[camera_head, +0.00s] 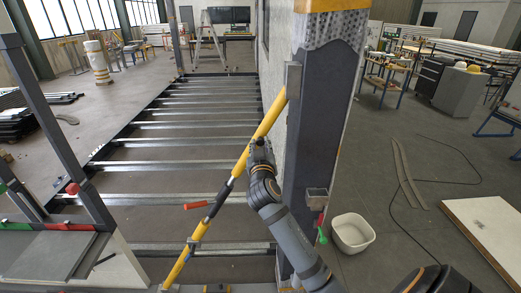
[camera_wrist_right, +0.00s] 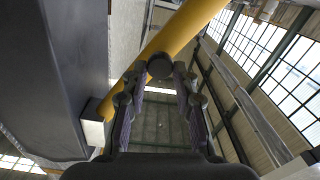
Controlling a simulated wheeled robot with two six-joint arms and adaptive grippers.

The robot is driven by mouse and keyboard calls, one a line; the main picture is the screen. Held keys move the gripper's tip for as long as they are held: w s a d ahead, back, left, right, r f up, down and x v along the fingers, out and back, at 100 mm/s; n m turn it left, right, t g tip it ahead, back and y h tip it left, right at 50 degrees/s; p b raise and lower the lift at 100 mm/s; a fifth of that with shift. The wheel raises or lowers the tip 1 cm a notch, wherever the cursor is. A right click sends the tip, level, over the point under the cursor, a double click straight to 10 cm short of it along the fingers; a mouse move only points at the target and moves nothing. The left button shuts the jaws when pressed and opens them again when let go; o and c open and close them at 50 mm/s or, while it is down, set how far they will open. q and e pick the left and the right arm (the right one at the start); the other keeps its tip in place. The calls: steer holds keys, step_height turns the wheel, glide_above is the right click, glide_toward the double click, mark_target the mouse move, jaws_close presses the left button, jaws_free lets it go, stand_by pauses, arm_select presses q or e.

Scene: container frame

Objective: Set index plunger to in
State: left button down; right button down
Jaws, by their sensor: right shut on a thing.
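A yellow diagonal brace (camera_head: 272,117) runs from a bracket on the dark steel post down to the floor frame at the lower left. My right gripper (camera_head: 258,146) is at the upper part of this brace, reaching it from below. In the right wrist view the brace (camera_wrist_right: 192,28) crosses just beyond the fingertips (camera_wrist_right: 160,78). A dark round knob (camera_wrist_right: 159,66), seemingly the index plunger, sits at the brace, between the tips. The right gripper is shut on it. How far the plunger stands in or out cannot be told. My left gripper is not in view.
The dark post (camera_head: 320,130) stands close right of my right arm. A red handle (camera_head: 196,205) sticks out left of the brace's lower part. A white tub (camera_head: 352,233) stands on the floor to the right. Floor beams (camera_head: 170,166) lie behind the brace.

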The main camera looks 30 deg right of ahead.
steer(key=shift+w+d+f, duration=0.1)
steer(key=shift+f, duration=0.05)
steer(key=c, duration=1.3)
jaws_free()
steer(key=shift+o, duration=1.1)
steer(key=shift+w+d+f, duration=0.15)
steer(key=shift+w+d, duration=0.05)
steer(key=shift+w, duration=0.1)
steer(key=shift+o, duration=0.2)
steer(key=shift+w+d+f, duration=0.1)
steer(key=shift+w+d, duration=0.1)
steer(key=shift+s+a, duration=0.25)
steer(key=shift+s, duration=0.05)
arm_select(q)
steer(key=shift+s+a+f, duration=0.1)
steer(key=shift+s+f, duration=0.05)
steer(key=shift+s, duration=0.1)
arm_select(e)
steer(key=v, duration=0.7)
steer(key=shift+w+d, duration=0.1)
